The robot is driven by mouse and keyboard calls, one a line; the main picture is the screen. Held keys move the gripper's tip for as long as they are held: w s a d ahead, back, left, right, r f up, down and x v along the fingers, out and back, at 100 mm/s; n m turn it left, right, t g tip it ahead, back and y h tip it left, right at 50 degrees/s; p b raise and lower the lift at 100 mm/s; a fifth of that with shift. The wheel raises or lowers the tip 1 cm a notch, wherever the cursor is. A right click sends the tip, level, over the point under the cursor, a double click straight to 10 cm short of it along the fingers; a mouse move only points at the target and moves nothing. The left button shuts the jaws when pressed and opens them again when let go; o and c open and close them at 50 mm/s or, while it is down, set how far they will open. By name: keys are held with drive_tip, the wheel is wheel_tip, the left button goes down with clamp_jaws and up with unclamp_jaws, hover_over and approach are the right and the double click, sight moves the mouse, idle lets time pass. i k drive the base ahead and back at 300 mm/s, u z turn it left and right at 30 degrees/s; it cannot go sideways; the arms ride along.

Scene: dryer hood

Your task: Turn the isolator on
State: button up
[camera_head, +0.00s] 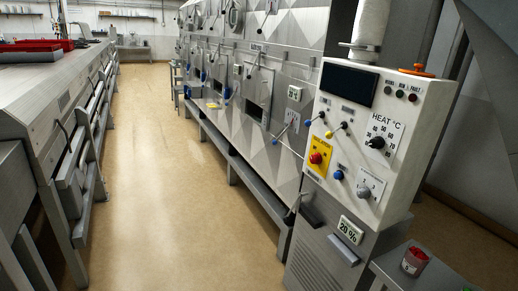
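The isolator is a red knob (316,158) on a yellow plate (320,151), at the left of the white control panel (352,178) on the right side of the view. The plate carries small lettering that I cannot fully read; the knob's exact position is too small to tell. My gripper is not in view, and nothing touches the isolator.
A side shelf bears a red-filled cup (415,262). The aisle floor (160,170) is clear.

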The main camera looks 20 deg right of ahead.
sight(316, 159)
drive_tip(key=u, duration=0.2)
drive_tip(key=i, duration=1.25)
drive_tip(key=z, duration=0.5)
drive_tip(key=i, duration=1.1)
drive_tip(key=z, duration=1.05)
drive_tip(key=i, duration=0.45)
drive_tip(key=z, duration=0.2)
drive_tip(key=k, duration=0.55)
drive_tip(key=z, duration=0.25)
drive_tip(key=i, duration=0.55)
drive_tip(key=u, duration=0.15)
